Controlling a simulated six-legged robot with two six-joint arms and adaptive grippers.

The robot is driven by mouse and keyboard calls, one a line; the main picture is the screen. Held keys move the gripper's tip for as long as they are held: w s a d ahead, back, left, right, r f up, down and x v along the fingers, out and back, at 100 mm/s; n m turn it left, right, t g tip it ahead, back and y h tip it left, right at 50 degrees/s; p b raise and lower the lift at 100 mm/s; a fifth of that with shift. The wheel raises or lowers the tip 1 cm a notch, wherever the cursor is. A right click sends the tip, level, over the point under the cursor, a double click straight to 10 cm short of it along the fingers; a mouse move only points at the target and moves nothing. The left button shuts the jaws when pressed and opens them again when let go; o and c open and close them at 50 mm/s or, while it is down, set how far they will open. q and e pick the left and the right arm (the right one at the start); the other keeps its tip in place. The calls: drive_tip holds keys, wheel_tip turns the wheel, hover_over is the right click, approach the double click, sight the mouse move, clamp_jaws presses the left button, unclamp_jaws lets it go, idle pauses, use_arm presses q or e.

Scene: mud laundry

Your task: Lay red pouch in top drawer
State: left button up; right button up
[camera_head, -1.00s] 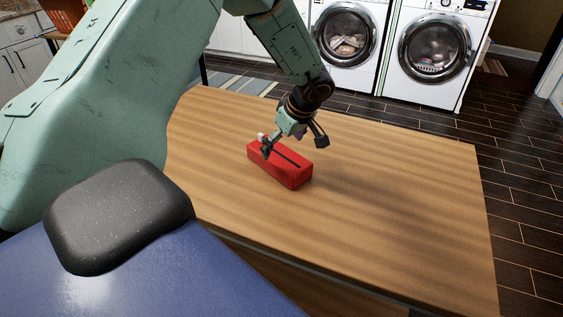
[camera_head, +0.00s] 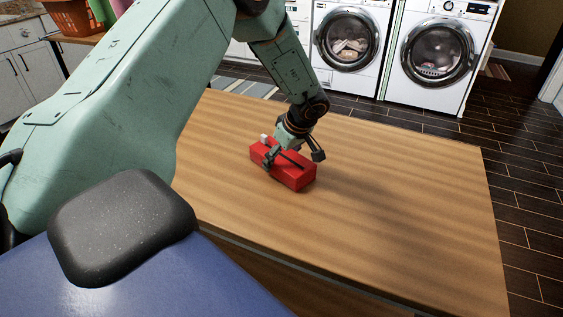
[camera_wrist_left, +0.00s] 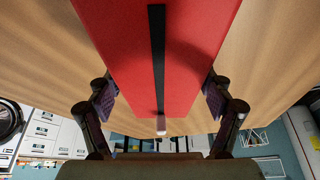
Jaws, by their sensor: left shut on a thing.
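The red pouch (camera_head: 295,180), a box-like shape with a black strip along its top, lies on the wooden tabletop (camera_head: 400,200). My left gripper (camera_head: 271,157) is down over its far-left end and shut on it. In the left wrist view the pouch (camera_wrist_left: 185,70) runs between the two fingers of the left gripper (camera_wrist_left: 160,98), one along each side. The pouch appears to rest on the tabletop; any small gap beneath it cannot be told. No open drawer shows. My right gripper is not in view.
The tabletop is bare to the right of the pouch. Two white front-loading machines (camera_head: 345,38) (camera_head: 438,55) stand beyond the table on the dark plank floor (camera_head: 525,220). An orange basket (camera_head: 75,17) is at the upper left.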

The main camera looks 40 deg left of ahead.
sight(282, 154)
use_arm(q)
drive_tip(key=c, duration=0.9)
wheel_tip(282, 154, up, 10)
drive_tip(key=p, duration=0.2)
drive_tip(key=shift+p, duration=0.35)
